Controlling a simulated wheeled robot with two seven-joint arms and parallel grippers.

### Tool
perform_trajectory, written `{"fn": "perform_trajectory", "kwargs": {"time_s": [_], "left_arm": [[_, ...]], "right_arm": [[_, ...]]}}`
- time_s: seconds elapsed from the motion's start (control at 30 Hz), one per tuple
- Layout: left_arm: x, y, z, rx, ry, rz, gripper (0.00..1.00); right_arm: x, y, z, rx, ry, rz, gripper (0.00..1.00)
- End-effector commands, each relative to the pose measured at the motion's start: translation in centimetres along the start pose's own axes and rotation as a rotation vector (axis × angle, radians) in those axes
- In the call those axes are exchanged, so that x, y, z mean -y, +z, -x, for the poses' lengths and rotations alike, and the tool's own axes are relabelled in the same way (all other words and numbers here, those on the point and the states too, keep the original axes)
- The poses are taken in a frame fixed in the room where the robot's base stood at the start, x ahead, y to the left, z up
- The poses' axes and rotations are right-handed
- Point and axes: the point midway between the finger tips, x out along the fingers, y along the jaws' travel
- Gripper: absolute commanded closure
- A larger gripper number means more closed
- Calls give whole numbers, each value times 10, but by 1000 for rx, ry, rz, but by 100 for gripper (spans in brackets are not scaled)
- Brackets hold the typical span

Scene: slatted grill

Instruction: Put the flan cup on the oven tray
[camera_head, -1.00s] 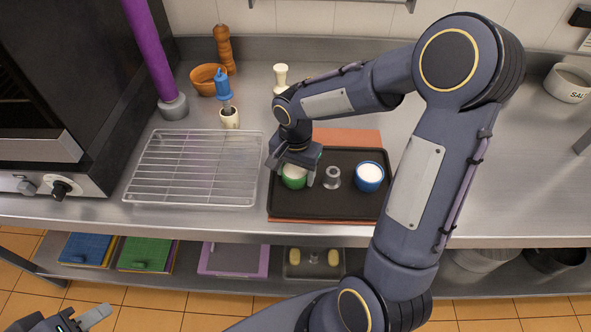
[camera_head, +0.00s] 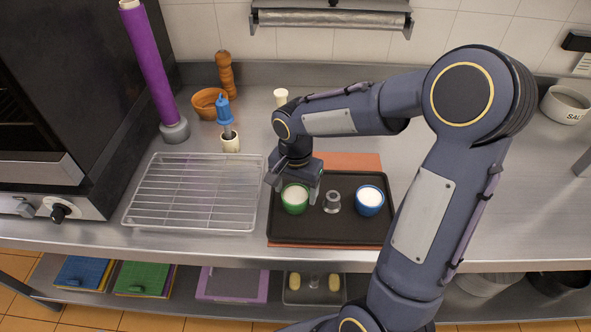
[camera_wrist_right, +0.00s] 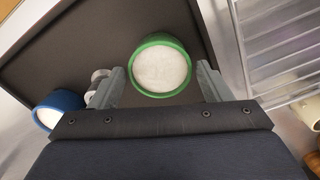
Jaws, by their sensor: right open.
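A green cup with white content (camera_head: 295,199) stands upright on the left part of a dark tray (camera_head: 345,233). A blue cup with white content (camera_head: 369,201) stands at the tray's right, and a small metal cup (camera_head: 332,202) stands between them. I cannot tell which of these is the flan cup. My right gripper (camera_head: 291,190) is open and empty, just above and behind the green cup. In the right wrist view the green cup (camera_wrist_right: 162,66) shows between and slightly beyond the two fingers (camera_wrist_right: 160,82). My left gripper is out of view.
A wire rack (camera_head: 195,190) lies left of the tray. Behind it stand a wooden bowl (camera_head: 208,104), a pepper mill (camera_head: 226,75) and a blue-handled brush (camera_head: 224,112). A dark oven (camera_head: 75,110) closes off the left. An orange board (camera_head: 350,161) lies under the tray.

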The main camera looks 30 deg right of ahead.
Motion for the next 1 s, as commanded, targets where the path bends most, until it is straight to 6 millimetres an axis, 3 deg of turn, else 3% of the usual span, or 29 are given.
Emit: {"fn": "perform_trajectory", "kwargs": {"time_s": [0.1, 0.3, 0.6, 0.8, 1.0], "left_arm": [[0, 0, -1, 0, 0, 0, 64], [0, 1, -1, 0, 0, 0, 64], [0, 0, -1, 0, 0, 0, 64], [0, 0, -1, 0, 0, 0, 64], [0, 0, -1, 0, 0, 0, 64]], "right_arm": [[1, -1, 29, -5, -6, -1, 29], [1, 0, 69, -3, -5, -1, 29], [-10, 6, 98, -1, -31, 41, 29], [-62, 48, 111, -25, -214, 298, 29], [-103, 100, 103, -137, -433, 588, 29]]}}
